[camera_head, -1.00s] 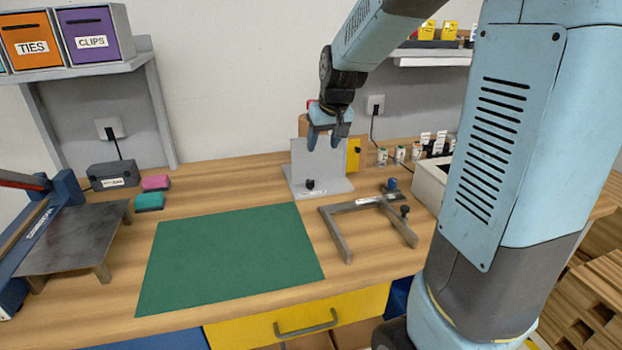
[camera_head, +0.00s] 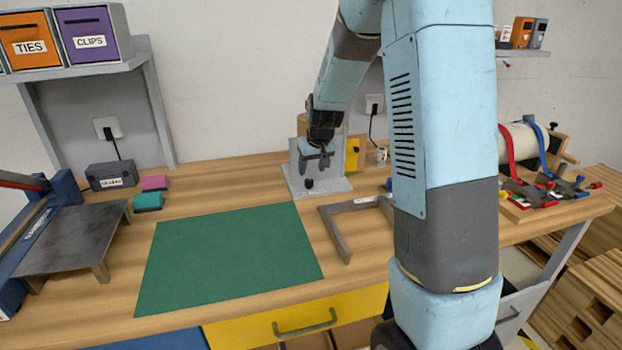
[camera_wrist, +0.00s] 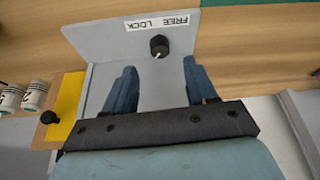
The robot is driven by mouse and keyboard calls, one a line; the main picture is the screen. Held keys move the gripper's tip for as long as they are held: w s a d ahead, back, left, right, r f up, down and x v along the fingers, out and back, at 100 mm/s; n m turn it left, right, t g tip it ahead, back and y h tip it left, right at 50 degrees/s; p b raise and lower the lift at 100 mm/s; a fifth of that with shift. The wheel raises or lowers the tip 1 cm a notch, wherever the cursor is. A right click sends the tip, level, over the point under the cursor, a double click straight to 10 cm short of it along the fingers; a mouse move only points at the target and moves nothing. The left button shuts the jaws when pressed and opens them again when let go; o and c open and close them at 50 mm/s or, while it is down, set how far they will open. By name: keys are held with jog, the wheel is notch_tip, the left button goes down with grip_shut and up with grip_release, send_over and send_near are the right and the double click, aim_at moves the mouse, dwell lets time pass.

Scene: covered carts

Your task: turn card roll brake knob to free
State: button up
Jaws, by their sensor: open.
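The brake knob is small, round and black. It stands on the base of a grey bracket (camera_head: 341,186) at the back of the bench in the head view (camera_head: 309,183). In the wrist view the knob (camera_wrist: 159,45) shows a white mark on its edge towards my gripper. A white FREE / LOCK label (camera_wrist: 158,21) lies beside it, upside down in this view. My gripper (camera_head: 315,162) is open and empty above the bracket base, pointing down. In the wrist view its two blue fingers (camera_wrist: 159,72) straddle the knob's line, apart from it.
The grey upright plate and a yellow panel (camera_head: 352,154) with a black knob stand close to my gripper. A grey metal frame (camera_head: 340,236) lies in front of the bracket. A green mat (camera_head: 230,260) covers clear bench at the left.

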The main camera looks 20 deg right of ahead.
aim_at(310, 180)
jog(key=shift+x, duration=3.05)
jog(key=shift+r, duration=0.1)
jog(key=c, duration=1)
jog(key=shift+d, duration=0.2)
grip_shut()
jog(key=shift+a, duration=0.1)
